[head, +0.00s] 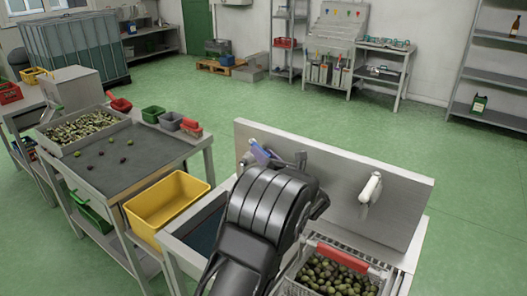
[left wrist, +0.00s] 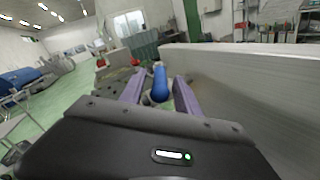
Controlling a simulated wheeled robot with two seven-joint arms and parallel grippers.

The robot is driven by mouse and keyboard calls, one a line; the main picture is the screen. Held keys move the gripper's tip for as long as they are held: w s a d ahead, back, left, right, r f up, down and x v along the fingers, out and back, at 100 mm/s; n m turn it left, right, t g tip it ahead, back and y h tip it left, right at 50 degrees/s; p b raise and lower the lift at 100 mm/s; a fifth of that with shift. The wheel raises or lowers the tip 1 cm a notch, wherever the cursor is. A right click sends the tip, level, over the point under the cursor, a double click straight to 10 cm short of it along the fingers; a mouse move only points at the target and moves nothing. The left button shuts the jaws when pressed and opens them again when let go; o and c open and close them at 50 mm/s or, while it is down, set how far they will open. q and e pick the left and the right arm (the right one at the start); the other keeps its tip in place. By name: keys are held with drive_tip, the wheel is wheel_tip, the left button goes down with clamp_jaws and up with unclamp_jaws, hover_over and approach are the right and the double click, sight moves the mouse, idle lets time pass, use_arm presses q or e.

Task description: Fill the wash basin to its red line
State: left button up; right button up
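The wash basin (head: 190,229) is at the bottom centre of the head view, below a grey back panel (head: 335,185). A dark surface shows inside it; my arm hides much of it, and I cannot make out a red line or the water level. My left gripper (head: 262,154) is at the panel's left part, beyond my dark wrist. In the left wrist view its two purple fingers (left wrist: 160,90) are apart, on either side of a blue handle (left wrist: 160,83), with narrow gaps visible. My right gripper is not in view.
A wire basket of olives (head: 335,277) with a red handle stands right of my arm. A white fitting (head: 370,188) is on the panel. A yellow bin (head: 166,200) and a sorting table (head: 120,163) stand left.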

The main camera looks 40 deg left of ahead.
use_arm(q)
drive_tip(key=shift+w+a, duration=0.1)
drive_tip(key=shift+a, duration=0.1)
drive_tip(key=shift+c, duration=0.2)
clamp_jaws()
idle(1.2)
